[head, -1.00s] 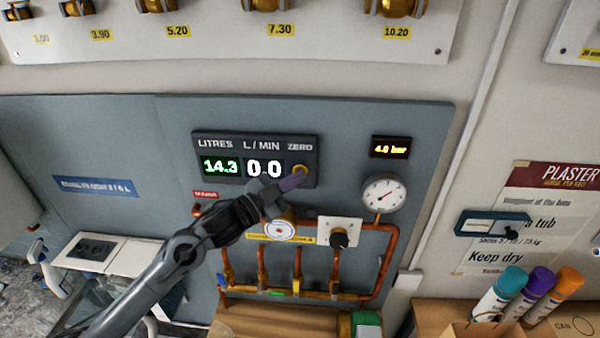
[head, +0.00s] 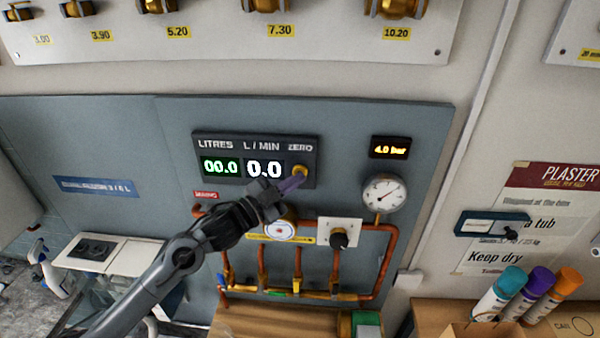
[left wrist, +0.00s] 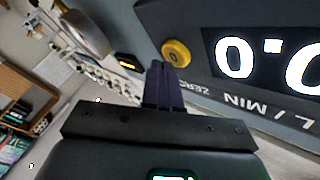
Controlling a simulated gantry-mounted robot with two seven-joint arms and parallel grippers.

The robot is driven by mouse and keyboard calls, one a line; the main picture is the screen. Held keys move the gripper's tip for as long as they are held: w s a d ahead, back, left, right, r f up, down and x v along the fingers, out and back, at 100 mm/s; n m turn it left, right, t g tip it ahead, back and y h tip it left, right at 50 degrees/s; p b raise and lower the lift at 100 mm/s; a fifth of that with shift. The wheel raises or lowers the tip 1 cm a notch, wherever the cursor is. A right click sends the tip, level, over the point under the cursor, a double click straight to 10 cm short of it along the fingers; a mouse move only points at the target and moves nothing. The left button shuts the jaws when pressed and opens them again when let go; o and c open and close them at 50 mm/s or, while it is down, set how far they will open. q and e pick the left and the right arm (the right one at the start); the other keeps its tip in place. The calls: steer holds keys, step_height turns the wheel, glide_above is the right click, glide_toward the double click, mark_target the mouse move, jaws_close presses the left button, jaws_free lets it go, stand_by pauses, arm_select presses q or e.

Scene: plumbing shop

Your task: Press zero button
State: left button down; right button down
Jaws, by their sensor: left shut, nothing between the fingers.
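The zero button (head: 300,171) is a round yellow button under the word ZERO, at the right end of the dark meter panel (head: 256,142). The panel's LITRES display (head: 220,167) reads 00.0 and the L/MIN display (head: 265,168) reads 0.0. My left gripper (head: 297,181) is shut and empty, its fingertips just below the button. In the left wrist view the shut fingers (left wrist: 160,66) end close beside the yellow button (left wrist: 176,52), which is marked 0; the button face is uncovered there. My right gripper is not in view.
A 4.0 bar display (head: 390,147) is to the right. Spray cans (head: 497,292) stand at lower right.

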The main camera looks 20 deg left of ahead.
arm_select(q)
steer(key=shift+s+d, duration=0.1)
steer(key=shift+s, duration=0.1)
steer(key=shift+s+d+p, duration=0.15)
steer(key=shift+s+d, duration=0.1)
steer(key=shift+s, duration=0.7)
steer(key=shift+s+d+p, duration=0.15)
steer(key=shift+s+d, duration=0.1)
steer(key=shift+s, duration=0.65)
steer(key=shift+s+d+p, duration=0.15)
steer(key=shift+s+d, duration=0.1)
steer(key=shift+s, duration=0.7)
steer(key=s+d+f+n+g+y+p, duration=0.1)
steer(key=s+d+f+n, duration=0.15)
steer(key=s+f, duration=0.55)
steer(key=s+d+f+n+g+y+p, duration=0.15)
steer(key=s+f+n, duration=0.25)
steer(key=f, duration=0.8)
steer(key=s+a+f+n+g+y, duration=0.2)
steer(key=s+a+f+g+y, duration=0.1)
steer(key=s, duration=0.7)
steer(key=s+a+f+n+g+y, duration=0.3)
steer(key=s+f+g, duration=0.3)
steer(key=s, duration=0.5)
steer(key=shift+s+a+g+y, duration=0.15)
steer(key=shift+a+g+y, duration=0.15)
steer(key=shift+g+y, duration=0.35)
